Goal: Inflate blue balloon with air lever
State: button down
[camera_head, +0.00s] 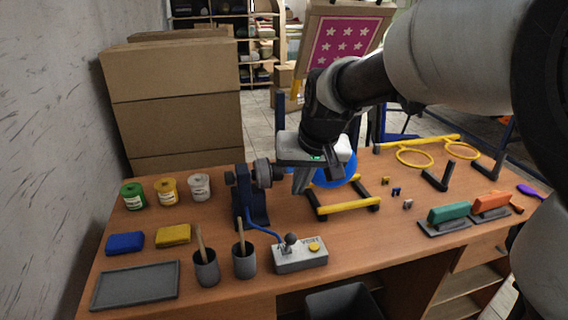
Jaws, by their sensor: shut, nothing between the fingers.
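The blue balloon (338,174) shows as a round blue shape behind and below my gripper, near the yellow-barred stand; the gripper hides part of it. The air lever (290,241) is a short stick with a dark knob on a grey control box (301,258) at the table's front. A yellow button sits on the box's right side. A blue hose (262,231) runs from the box to the dark pump stand (249,203). My gripper (303,181) is shut and empty, above and behind the box, apart from the lever. I cannot tell whether it touches the balloon.
Two grey cups with brushes (206,270) stand left of the control box. Paint jars (132,196), sponges (125,243) and a grey tray (135,287) fill the left side. A dark bin (343,304) stands below the front edge.

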jog(key=shift+w+a+f+b, duration=0.1)
jog(key=shift+a+f, duration=0.1)
jog(key=shift+f, duration=1.7)
jog(key=shift+w+a+f+b, duration=0.15)
jog(key=shift+a+f, duration=0.1)
jog(key=shift+f, duration=1.7)
jog(key=shift+w+a+f+b, duration=0.1)
jog(key=shift+a+f, duration=0.1)
jog(key=shift+f, duration=1.7)
